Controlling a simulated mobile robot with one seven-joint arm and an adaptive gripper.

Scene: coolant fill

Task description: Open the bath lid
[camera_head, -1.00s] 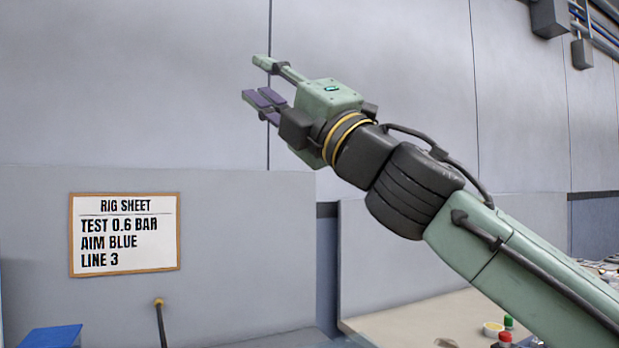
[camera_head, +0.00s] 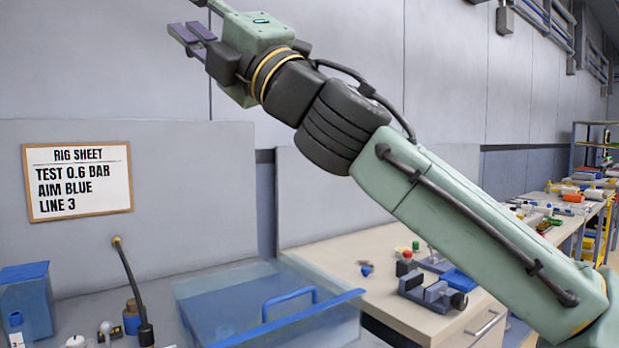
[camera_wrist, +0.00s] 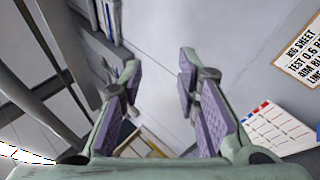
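The bath lid (camera_head: 235,301) is a clear bluish panel with a blue bar handle (camera_head: 290,300) on top, low in the middle of the head view. It lies over the bath and looks shut. My gripper (camera_head: 190,20) is raised high at the top left of the head view, well above the lid and apart from it. In the wrist view my gripper (camera_wrist: 158,85) has its two purple-padded fingers spread apart with nothing between them. The lid cannot be made out in the wrist view.
A rig sheet (camera_head: 78,181) hangs on the grey panel behind. A blue box (camera_head: 27,300) and a black stalk (camera_head: 131,285) stand left of the bath. A bench (camera_head: 400,315) at right holds a vise (camera_head: 432,292) and small parts. Air above the lid is clear.

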